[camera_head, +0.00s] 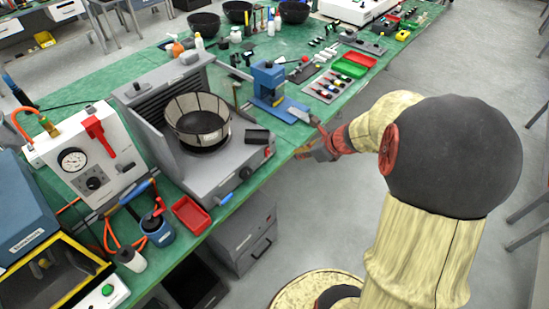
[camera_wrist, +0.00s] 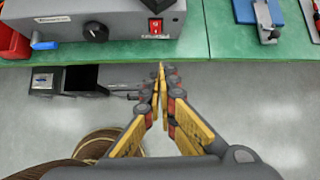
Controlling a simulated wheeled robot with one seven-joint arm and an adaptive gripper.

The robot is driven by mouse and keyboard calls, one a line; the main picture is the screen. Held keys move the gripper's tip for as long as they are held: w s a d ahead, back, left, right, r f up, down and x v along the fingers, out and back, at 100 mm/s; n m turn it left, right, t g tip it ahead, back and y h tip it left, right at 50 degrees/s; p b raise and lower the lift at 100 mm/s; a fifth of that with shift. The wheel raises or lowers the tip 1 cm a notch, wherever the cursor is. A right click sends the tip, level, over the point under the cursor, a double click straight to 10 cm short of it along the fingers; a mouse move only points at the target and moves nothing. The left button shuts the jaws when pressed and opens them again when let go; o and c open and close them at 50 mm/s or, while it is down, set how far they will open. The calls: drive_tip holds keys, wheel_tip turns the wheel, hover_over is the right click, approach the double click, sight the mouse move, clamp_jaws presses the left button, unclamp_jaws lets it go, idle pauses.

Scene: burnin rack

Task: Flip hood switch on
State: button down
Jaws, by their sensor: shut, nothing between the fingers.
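The hood is a grey bench unit (camera_head: 232,168) with a slatted back panel and a dark mesh bowl (camera_head: 197,118) on top. Its red switch (camera_head: 268,152) sits at the right end of the front face. In the wrist view the switch (camera_wrist: 155,26) is a red rocker with white marks, right of a black knob (camera_wrist: 95,32). I cannot tell which way the rocker is set. My gripper (camera_wrist: 160,68) is shut and empty, its tips in front of the bench edge, below and slightly right of the switch, apart from it. It also shows in the head view (camera_head: 303,154).
A blue press (camera_head: 270,82) stands right of the hood. A red tray (camera_head: 191,214) and a blue pot (camera_head: 158,231) lie to its left, beside a white gauge box (camera_head: 82,160). Dark boxes (camera_wrist: 68,80) are below the bench. The floor before the bench is open.

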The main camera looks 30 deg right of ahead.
sight(268, 152)
drive_tip(key=shift+w+a+f, duration=0.1)
drive_tip(key=shift+a+f, duration=0.25)
drive_tip(key=shift+f, duration=0.1)
drive_tip(key=shift+f, duration=0.1)
drive_tip(key=b+x, duration=0.1)
drive_tip(key=x, duration=0.3)
drive_tip(key=w+r+b+x, duration=0.1)
drive_tip(key=b+x, duration=0.1)
drive_tip(key=x, duration=0.2)
drive_tip(key=w+a+b+x, duration=0.1)
drive_tip(key=b+x, duration=0.1)
drive_tip(key=x, duration=0.2)
drive_tip(key=shift+w+a+r, duration=0.15)
drive_tip(key=shift+a, duration=0.05)
